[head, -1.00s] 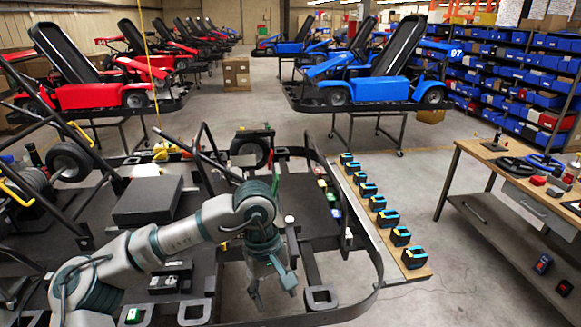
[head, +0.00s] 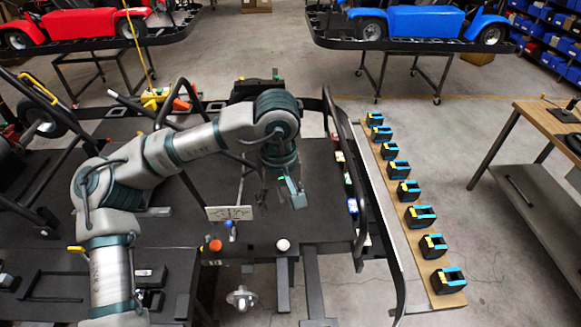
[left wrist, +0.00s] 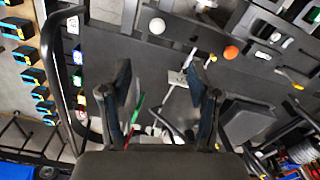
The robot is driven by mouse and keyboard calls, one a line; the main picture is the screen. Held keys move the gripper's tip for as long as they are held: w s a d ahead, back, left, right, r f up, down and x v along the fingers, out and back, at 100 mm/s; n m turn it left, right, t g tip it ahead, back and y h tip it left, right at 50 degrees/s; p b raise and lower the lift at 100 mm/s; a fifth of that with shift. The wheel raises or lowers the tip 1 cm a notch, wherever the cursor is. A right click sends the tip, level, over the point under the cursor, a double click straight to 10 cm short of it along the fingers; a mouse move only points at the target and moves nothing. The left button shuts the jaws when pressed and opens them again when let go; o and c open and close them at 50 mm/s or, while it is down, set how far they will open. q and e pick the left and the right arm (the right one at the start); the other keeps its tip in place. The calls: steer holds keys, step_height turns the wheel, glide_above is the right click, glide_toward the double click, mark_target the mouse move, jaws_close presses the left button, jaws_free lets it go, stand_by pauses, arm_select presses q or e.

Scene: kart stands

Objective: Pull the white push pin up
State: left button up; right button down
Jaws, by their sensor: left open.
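The white push pin (head: 283,245) shows as a round white knob near the front edge of the black kart floor in the head view. It also shows near the top of the left wrist view (left wrist: 157,26), past the fingertips. My left gripper (head: 280,197) points down over the black floor, farther back in the head view than the pin and apart from it. Its two fingers stand open with nothing between them in the left wrist view (left wrist: 160,85). My right gripper is not in view.
An orange knob (head: 215,245) and a blue knob (head: 230,228) are left of the white pin. A small white plate (head: 229,213) stands behind them. Black frame tubes (head: 353,180) rise on the right. A board (head: 410,218) holding several black-and-blue blocks lies beyond.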

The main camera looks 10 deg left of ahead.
mark_target(283, 245)
arm_select(q)
steer(key=f, duration=1.6)
steer(key=shift+w+d, duration=0.1)
steer(key=shift+w, duration=0.1)
steer(key=shift+d+f+p, duration=0.15)
steer(key=shift+f+p, duration=0.15)
steer(key=shift+f, duration=0.35)
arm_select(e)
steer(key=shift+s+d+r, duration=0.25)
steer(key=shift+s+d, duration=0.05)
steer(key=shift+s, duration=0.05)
arm_select(q)
steer(key=shift+a, duration=0.2)
steer(key=c, duration=0.9)
jaws_close()
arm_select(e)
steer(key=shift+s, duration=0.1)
arm_select(q)
steer(key=shift+r+p, duration=0.3)
steer(key=shift+r, duration=0.4)
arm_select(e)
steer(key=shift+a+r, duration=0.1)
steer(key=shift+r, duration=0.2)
arm_select(q)
steer(key=o, duration=0.9)
jaws_free()
steer(key=shift+d, duration=0.1)
